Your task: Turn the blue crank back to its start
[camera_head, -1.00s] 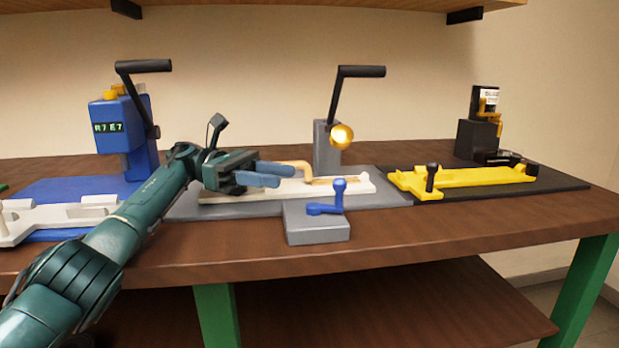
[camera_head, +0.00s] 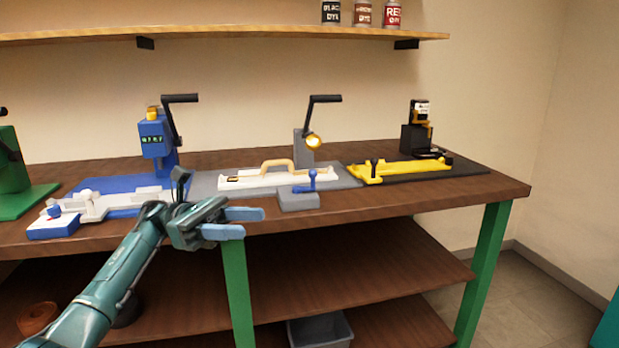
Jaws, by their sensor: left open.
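The small blue crank (camera_head: 306,184) sits on top of a grey block (camera_head: 299,201) at the front of the grey station, with its knob upright and its arm reaching left. My left gripper (camera_head: 252,223) is open and empty in front of the table's front edge. It is left of and lower in the picture than the crank, apart from it. A white fixture (camera_head: 237,183) with a tan curved handle-like piece (camera_head: 278,164) lies behind the crank. My right gripper is out of view.
A yellow fixture (camera_head: 398,171) on a black base stands right, the blue press (camera_head: 156,139) left, and a green device (camera_head: 10,170) farther left. A black lever (camera_head: 313,110) rises behind the crank. A lower shelf (camera_head: 340,265) runs under the table.

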